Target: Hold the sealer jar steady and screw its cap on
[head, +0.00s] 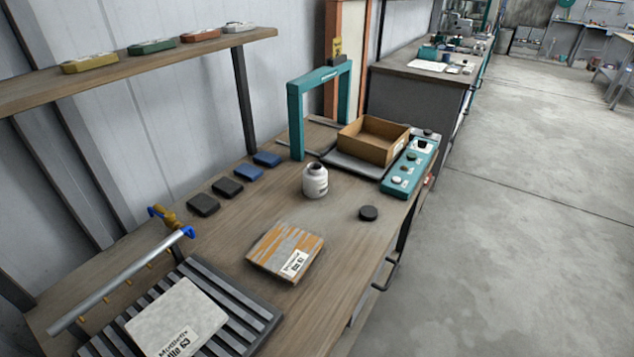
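The sealer jar (315,182) is a small white-grey jar standing upright on the wooden table, with its dark open mouth showing at the top. The black round cap (368,213) lies flat on the table to the right of the jar, apart from it and near the table's right edge. Neither of my grippers shows in the head view.
A wood-and-grey panel (286,251) lies in front of the jar. Black and blue blocks (230,187) lie to its left. Behind stand a teal frame (297,120), a cardboard box (373,140) and a teal control panel (411,167). A slatted rack (245,318) is at front left.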

